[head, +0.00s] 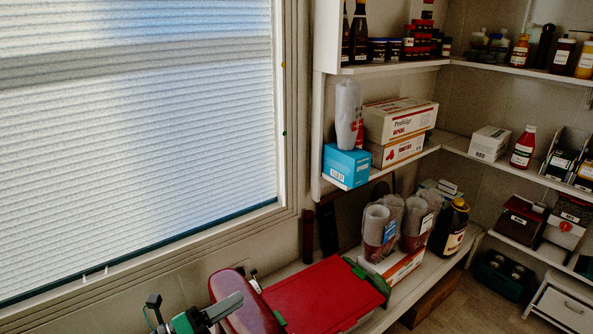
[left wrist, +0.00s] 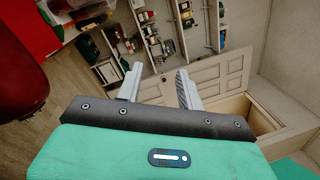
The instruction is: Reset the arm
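My left gripper (head: 226,306) shows low in the head view, with a grey finger and green body parts, left of a red flat-topped object. In the left wrist view its two grey fingers (left wrist: 160,88) stand apart with nothing between them. The gripper is open and empty, and the wrist view shows shelves and a pale door beyond it. My right gripper is in neither view.
A red flat-topped object (head: 322,296) with green edge parts lies beside the low shelf, near a dark red rounded shape (head: 240,302). Stacked cups (head: 376,225) and a dark bottle (head: 450,229) stand there. A blinded window (head: 140,140) fills the left. Floor (head: 455,300) shows at right.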

